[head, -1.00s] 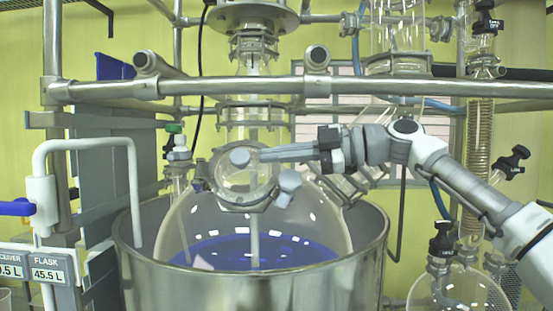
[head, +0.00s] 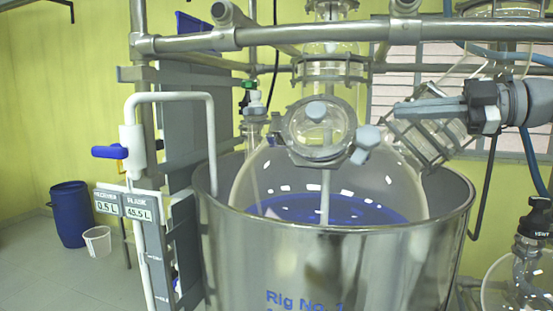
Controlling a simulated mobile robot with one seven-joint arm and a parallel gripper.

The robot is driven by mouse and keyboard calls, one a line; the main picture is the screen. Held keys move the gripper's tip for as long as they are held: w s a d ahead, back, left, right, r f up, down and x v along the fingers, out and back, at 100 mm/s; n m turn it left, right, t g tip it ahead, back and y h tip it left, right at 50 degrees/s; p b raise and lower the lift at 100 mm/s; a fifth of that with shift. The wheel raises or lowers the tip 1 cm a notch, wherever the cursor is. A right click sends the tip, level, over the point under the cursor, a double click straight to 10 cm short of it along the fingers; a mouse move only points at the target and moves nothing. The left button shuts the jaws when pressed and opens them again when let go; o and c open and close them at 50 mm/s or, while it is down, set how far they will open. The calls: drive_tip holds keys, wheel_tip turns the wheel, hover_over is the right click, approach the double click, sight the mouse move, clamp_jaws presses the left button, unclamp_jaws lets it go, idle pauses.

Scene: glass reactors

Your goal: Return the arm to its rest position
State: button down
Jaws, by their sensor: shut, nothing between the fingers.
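My gripper (head: 402,112) is at the right in the head view, its narrow fingers shut and pointing left. Nothing is held in it. Its fingertips show to the right of the round glass port (head: 325,130) on the large flask, apart from it in the picture. The grey wrist part (head: 485,106) is at the right, and the rest of my arm runs out of view. The glass flask (head: 270,180) holds blue liquid (head: 335,208) and sits in a steel vessel (head: 330,255) marked "Rig No. 1".
A steel pipe frame (head: 280,35) crosses above the flask. A white pipe with a blue-handled valve (head: 110,152) and two readout labels (head: 122,204) stand left. A smaller glass flask (head: 515,280) is lower right. A blue drum (head: 72,212) and white bucket (head: 97,241) stand on open floor.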

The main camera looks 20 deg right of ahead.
drive_tip(key=shift+a, duration=0.1)
drive_tip(key=s+a+f+m+g+h, duration=0.1)
drive_tip(key=s+a+f+m+h, duration=0.2)
drive_tip(key=a, duration=0.6)
drive_tip(key=s+a+f+m+h, duration=0.2)
drive_tip(key=s+a+m, duration=0.3)
drive_tip(key=a, duration=0.3)
drive_tip(key=s+a+f+m+g+h, duration=0.1)
drive_tip(key=a+f+m+h, duration=0.1)
drive_tip(key=f, duration=0.6)
drive_tip(key=s+a+f+m+g+h+p, duration=0.1)
drive_tip(key=a+f+m+g+h, duration=0.1)
drive_tip(key=f+m, duration=0.3)
drive_tip(key=s+a+f+m+g+h, duration=0.1)
drive_tip(key=a+f+m+h, duration=0.1)
drive_tip(key=f, duration=1.1)
drive_tip(key=shift+s+a+f+m+g+h, duration=0.25)
drive_tip(key=shift+m+g+h, duration=0.25)
drive_tip(key=shift+m, duration=0.7)
drive_tip(key=c, duration=1.6)
unclamp_jaws()
drive_tip(key=shift+w, duration=0.1)
